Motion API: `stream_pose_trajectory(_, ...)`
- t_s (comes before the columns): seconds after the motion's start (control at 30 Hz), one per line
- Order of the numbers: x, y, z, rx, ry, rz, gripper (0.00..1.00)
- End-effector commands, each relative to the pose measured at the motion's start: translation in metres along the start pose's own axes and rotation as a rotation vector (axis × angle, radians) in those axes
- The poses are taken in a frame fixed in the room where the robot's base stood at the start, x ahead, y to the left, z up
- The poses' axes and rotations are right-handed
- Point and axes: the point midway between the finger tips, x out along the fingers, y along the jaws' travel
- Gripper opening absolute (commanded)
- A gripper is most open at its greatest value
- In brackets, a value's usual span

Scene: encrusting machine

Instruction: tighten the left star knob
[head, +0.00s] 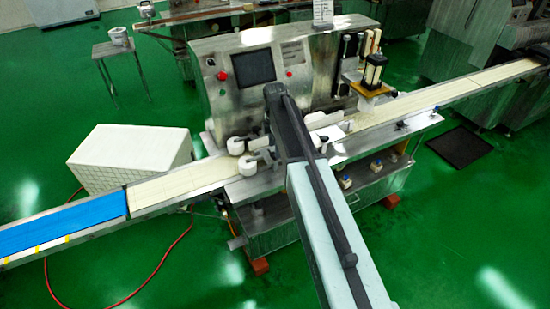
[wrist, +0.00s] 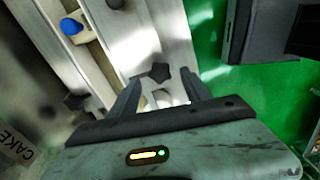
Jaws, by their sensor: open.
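In the wrist view a dark star-shaped knob (wrist: 160,71) sits on a pale metal rail, just beyond and between the fingertips of my gripper (wrist: 161,82). The fingers are spread, with nothing held between them. I cannot tell whether they reach around the knob or stop short of it. A second dark knob-like part (wrist: 75,101) lies to the left, outside the left finger. I cannot tell from these views which one is the left star knob. In the head view my arm crosses the encrusting machine (head: 235,100) and hides the knobs and my gripper.
A blue knob (wrist: 70,27) sits on a cream block at the wrist view's upper left. A dark box-shaped part (wrist: 265,35) stands at its upper right. In the head view a conveyor (head: 180,185) runs past the machine, with a white crate (head: 130,150) behind it.

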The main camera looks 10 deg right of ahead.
Motion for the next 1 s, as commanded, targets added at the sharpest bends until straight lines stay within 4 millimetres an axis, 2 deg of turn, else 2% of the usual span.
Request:
stream_pose_trajectory(0.03, 0.019, 0.0, 0.0, 0.0, 0.0, 0.0, 0.56)
stream_pose_trajectory(0.1, 0.027, 0.0, 0.0, 0.0, 0.0, 0.0, 0.56)
stream_pose_trajectory(0.43, 0.028, 0.0, -0.001, 0.0, 0.0, 0.0, 0.56)
stream_pose_trajectory(0.63, 0.028, 0.0, -0.001, 0.0, 0.0, 0.0, 0.01)
stream_pose_trajectory(1.0, 0.028, 0.0, -0.001, 0.052, 0.0, 0.001, 0.0)
